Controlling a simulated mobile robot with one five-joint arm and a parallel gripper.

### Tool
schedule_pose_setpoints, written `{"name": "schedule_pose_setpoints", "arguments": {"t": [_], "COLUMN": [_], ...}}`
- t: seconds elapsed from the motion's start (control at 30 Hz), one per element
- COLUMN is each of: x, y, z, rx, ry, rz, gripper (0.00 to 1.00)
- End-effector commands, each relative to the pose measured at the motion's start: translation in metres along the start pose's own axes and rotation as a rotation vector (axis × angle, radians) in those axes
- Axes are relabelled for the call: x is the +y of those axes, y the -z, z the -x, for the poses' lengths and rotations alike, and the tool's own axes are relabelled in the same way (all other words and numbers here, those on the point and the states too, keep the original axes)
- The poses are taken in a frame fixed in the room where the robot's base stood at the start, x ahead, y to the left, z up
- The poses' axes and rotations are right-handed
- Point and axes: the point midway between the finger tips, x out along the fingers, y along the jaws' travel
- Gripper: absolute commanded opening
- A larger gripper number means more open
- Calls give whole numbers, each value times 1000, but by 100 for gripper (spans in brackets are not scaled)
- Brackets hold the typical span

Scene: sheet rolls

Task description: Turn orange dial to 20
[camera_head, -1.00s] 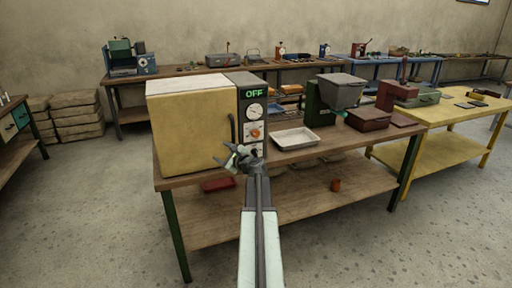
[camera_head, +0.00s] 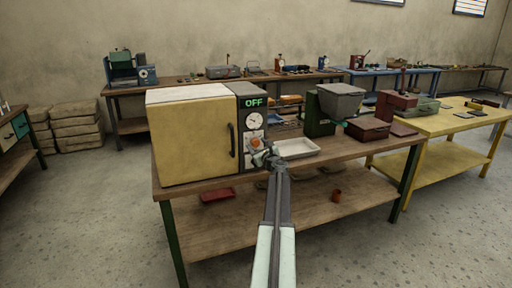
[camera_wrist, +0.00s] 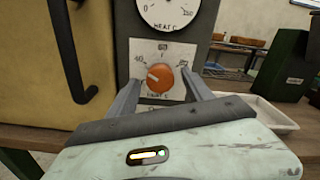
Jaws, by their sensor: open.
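The orange dial (camera_wrist: 160,78) sits on a pale plate on the oven's dark control panel. In the wrist view its white mark points to the upper left, toward the 40 label. It also shows in the head view (camera_head: 255,142), just above my gripper. The yellow oven (camera_head: 193,140) stands on the wooden bench, and its green display (camera_head: 254,102) reads OFF. My gripper (camera_wrist: 158,92) is open, with one finger on each side of the dial. I cannot tell whether the fingers touch it.
A white gauge (camera_wrist: 168,12) is above the dial. The oven's dark door handle (camera_wrist: 68,50) is to the left. A white tray (camera_head: 297,148) lies right of the oven, and a green machine (camera_head: 318,116) stands beyond it.

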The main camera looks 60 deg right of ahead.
Motion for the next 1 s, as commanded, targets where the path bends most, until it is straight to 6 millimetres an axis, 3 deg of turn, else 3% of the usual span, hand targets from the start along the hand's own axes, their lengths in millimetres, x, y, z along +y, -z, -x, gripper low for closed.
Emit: {"name": "schedule_pose_setpoints", "arguments": {"t": [0.23, 0.43, 0.77, 1.0], "x": [0, 1, 4, 4], "y": [0, 0, -1, -2], "z": [-2, -2, -3, -4], "rx": [0, 0, -2, -3], "ry": [0, -1, -5, -5], "rz": [0, 1, 40, 182], "gripper": [56, 1, 0, 0]}}
